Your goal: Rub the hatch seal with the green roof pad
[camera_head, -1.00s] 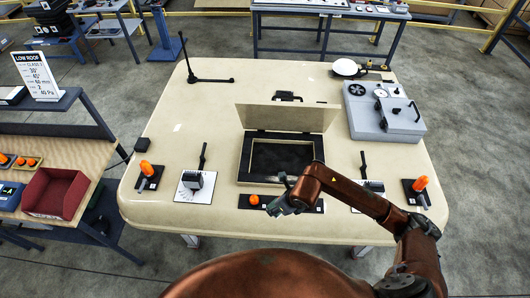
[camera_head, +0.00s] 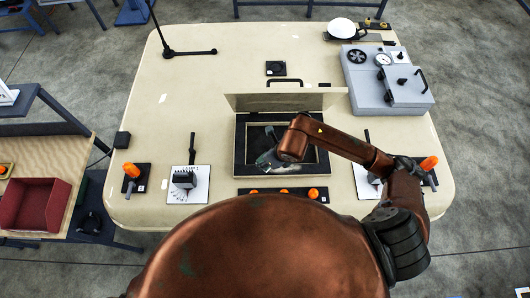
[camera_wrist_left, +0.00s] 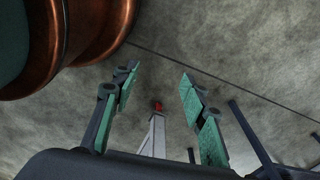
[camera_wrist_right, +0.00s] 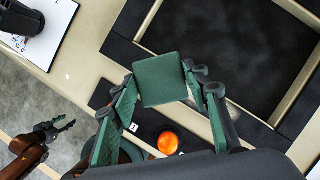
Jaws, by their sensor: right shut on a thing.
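The roof hatch (camera_head: 240,160) is a dark square frame around a dark opening, with its beige lid (camera_head: 250,103) raised behind it. In the right wrist view a pale strip (camera_wrist_right: 152,17) runs inside the dark frame (camera_wrist_right: 124,48); which of these is the seal, I cannot tell. My right gripper (camera_head: 266,160) is over the near left part of the hatch. It is shut on the green pad (camera_wrist_right: 160,79), which overlaps the frame's corner in the right wrist view; contact is unclear. My left gripper (camera_wrist_left: 160,74) is open and empty above the floor, out of the head view.
A row of orange buttons (camera_head: 283,195) lies in front of the hatch. Lever plates (camera_head: 188,184) and orange-knobbed controls (camera_head: 131,171) stand at both sides. A grey box (camera_head: 388,80) is at the back right. A red bin (camera_head: 35,205) is on the left bench. The panel's left part is mostly clear.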

